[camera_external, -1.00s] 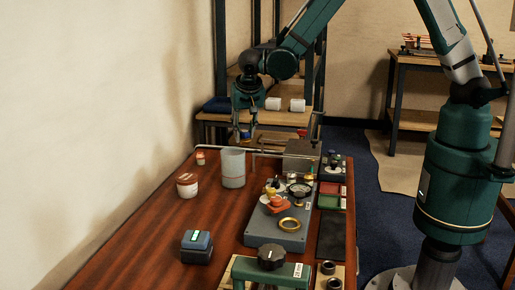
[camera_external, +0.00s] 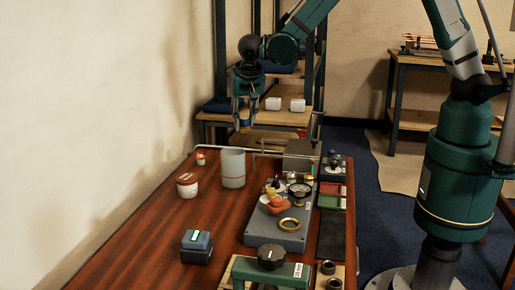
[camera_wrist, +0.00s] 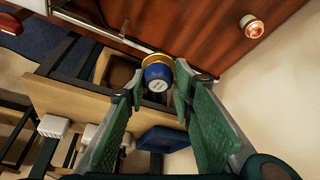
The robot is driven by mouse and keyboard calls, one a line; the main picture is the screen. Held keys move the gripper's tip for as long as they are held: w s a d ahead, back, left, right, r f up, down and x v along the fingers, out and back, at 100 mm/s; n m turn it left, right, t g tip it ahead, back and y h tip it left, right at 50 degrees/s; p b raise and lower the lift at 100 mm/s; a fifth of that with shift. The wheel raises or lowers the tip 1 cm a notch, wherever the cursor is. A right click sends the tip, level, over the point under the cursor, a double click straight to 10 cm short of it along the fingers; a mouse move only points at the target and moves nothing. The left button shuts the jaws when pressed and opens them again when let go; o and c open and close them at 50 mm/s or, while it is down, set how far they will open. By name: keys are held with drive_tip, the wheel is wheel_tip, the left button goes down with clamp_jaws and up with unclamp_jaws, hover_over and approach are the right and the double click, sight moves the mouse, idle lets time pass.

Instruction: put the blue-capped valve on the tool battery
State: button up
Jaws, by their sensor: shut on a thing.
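My gripper (camera_external: 245,108) is shut on the blue-capped valve (camera_external: 244,124) and holds it in the air beyond the far end of the table, above and behind the grey cylinder. In the wrist view the blue round cap (camera_wrist: 157,73) and a brass rim (camera_wrist: 155,58) show between the green fingertips (camera_wrist: 158,86). The rest of the valve is hidden. The tool battery (camera_external: 197,247), a dark block with a blue-grey top and a light green strip, stands on the near left of the table, far from my gripper.
A thin rail (camera_external: 220,148) crosses the far end. The table's left middle is clear.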

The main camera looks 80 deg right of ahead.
drive_tip(key=shift+a, duration=0.15)
drive_tip(key=w+a+r+n+t+y+p, duration=0.1)
drive_tip(key=w+a+r+n, duration=0.15)
drive_tip(key=a, duration=1.15)
drive_tip(key=w+a+r+n+p, duration=0.1)
drive_tip(key=w+a+n, duration=0.15)
drive_tip(key=a, duration=1.25)
drive_tip(key=s+a+r+n+y, duration=0.1)
drive_tip(key=s+a, duration=0.3)
drive_tip(key=a, duration=1.1)
drive_tip(key=s+a+r+n+t+y, duration=0.1)
drive_tip(key=s+a+n, duration=0.3)
drive_tip(key=a, duration=1.2)
drive_tip(key=shift+s+r+p, duration=0.4)
drive_tip(key=shift+r+p, duration=0.05)
drive_tip(key=shift+r, duration=0.1)
drive_tip(key=shift+a, duration=0.1)
drive_tip(key=shift+f+b, duration=0.55)
drive_tip(key=shift+f, duration=2.6)
